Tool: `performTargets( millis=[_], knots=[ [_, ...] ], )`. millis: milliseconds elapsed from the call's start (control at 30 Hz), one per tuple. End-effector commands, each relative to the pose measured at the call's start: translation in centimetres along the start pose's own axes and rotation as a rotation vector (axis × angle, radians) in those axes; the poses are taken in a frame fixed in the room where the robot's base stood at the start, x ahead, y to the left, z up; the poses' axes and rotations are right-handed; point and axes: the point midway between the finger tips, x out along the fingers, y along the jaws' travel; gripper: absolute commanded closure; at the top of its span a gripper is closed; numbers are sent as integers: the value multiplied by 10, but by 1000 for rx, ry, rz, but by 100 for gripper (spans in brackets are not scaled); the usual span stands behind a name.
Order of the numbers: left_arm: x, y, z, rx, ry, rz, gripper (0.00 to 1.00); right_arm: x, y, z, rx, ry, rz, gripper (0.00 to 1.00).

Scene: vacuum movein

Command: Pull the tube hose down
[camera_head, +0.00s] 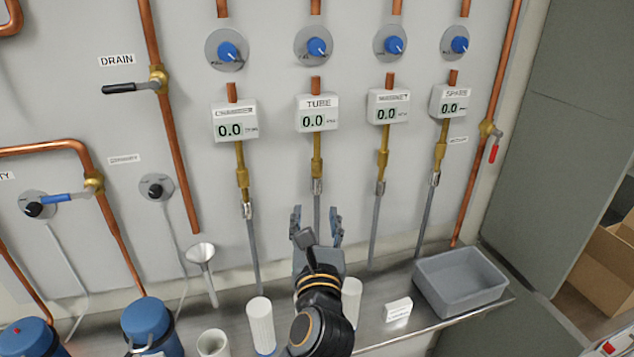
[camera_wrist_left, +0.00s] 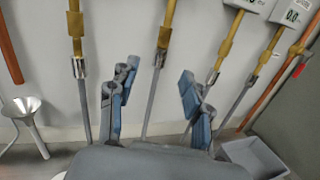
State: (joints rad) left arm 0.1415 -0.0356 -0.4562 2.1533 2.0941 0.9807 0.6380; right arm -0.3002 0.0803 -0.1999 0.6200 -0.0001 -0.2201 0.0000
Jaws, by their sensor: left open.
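The tube hose (camera_head: 317,208) is a thin grey hose hanging from a brass fitting under the gauge labelled TUBE (camera_head: 317,113), which reads 0.0. My left gripper (camera_head: 316,222) is open and empty, with its fingers pointing up at the wall and one on each side of the hose in the picture. In the left wrist view the tube hose (camera_wrist_left: 152,100) runs between the two open fingers (camera_wrist_left: 152,98), nearer the left one. I cannot tell how far the fingers are from it in depth. Its lower end is hidden behind my gripper. My right gripper is not in view.
Similar grey hoses hang on both sides, the left one (camera_head: 252,245) and the right one (camera_head: 375,235) close by. A metal shelf (camera_head: 390,335) below carries white cylinders (camera_head: 260,322), a grey bin (camera_head: 460,280) and blue canisters (camera_head: 147,322). A funnel (camera_head: 201,255) is at left.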

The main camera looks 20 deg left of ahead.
Motion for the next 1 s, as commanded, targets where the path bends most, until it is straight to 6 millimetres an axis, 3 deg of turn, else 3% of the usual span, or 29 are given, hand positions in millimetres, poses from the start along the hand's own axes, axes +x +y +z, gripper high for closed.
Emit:
performTargets(
  millis=[267,700,1000],
  knots=[
    [11,-6,-5,-91,81,-18,51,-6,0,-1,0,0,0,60],
    [100,-7,-10,-87,79,-17,51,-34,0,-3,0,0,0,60],
    [133,-8,-16,-90,79,-18,51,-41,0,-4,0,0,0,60]
  ],
)
